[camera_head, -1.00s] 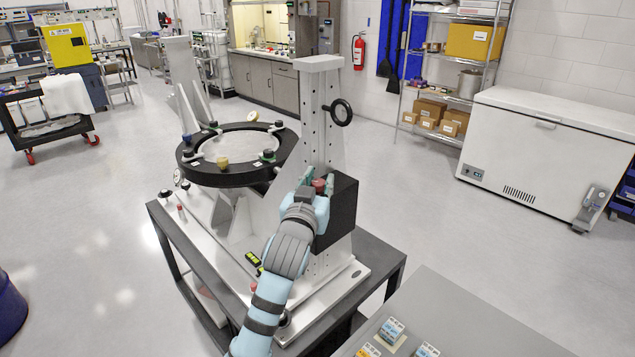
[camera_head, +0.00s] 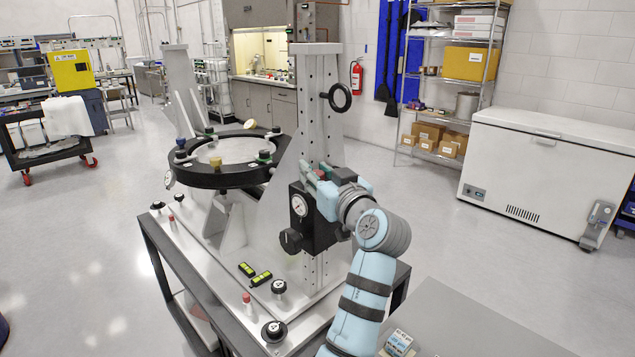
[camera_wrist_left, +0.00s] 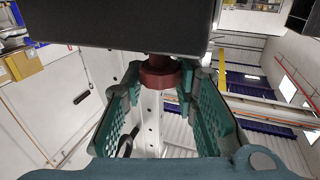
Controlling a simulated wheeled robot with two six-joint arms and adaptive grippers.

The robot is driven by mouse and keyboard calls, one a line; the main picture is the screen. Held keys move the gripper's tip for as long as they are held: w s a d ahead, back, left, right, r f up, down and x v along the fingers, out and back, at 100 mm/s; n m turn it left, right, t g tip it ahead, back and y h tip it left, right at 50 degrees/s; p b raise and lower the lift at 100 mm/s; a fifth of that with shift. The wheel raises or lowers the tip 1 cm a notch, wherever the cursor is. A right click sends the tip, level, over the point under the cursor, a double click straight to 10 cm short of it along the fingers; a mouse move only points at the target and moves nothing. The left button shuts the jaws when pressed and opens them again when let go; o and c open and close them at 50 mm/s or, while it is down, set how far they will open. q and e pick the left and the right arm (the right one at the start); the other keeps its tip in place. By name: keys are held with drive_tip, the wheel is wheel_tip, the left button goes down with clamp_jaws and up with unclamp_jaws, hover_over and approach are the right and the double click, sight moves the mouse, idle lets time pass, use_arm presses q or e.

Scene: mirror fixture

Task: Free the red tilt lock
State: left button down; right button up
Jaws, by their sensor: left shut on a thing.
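The red tilt lock (camera_wrist_left: 160,72) is a round red knob on a short stem at the black box of the fixture. My left gripper (camera_wrist_left: 158,98) has its teal fingers on either side of the knob and is shut on it. In the head view, this gripper (camera_head: 318,182) reaches the upper part of the black box (camera_head: 318,236) from the right, and its fingers and wrist hide most of the knob. The box carries a white gauge (camera_head: 299,205) and a dark knob (camera_head: 291,241). My right gripper is not in view.
The grey post (camera_head: 319,125) with a black handwheel (camera_head: 340,97) rises above my gripper. The black ring (camera_head: 207,178) with clamps is to its left. Small knobs and green-marked levels (camera_head: 261,278) stand on the base plate. A grey table (camera_head: 470,320) is at front right.

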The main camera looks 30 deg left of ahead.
sight(316, 172)
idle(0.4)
use_arm(q)
drive_tip(key=c, duration=1.5)
unclamp_jaws()
drive_tip(key=shift+o, duration=1.3)
drive_tip(key=shift+w+a+f, duration=0.1)
drive_tip(key=shift+w+a, duration=0.05)
drive_tip(key=shift+a, duration=0.05)
drive_tip(key=shift+r, duration=0.25)
wheel_tip(316, 172, up, 10)
drive_tip(key=shift+f, duration=0.25)
drive_tip(key=shift+a+f, duration=0.1)
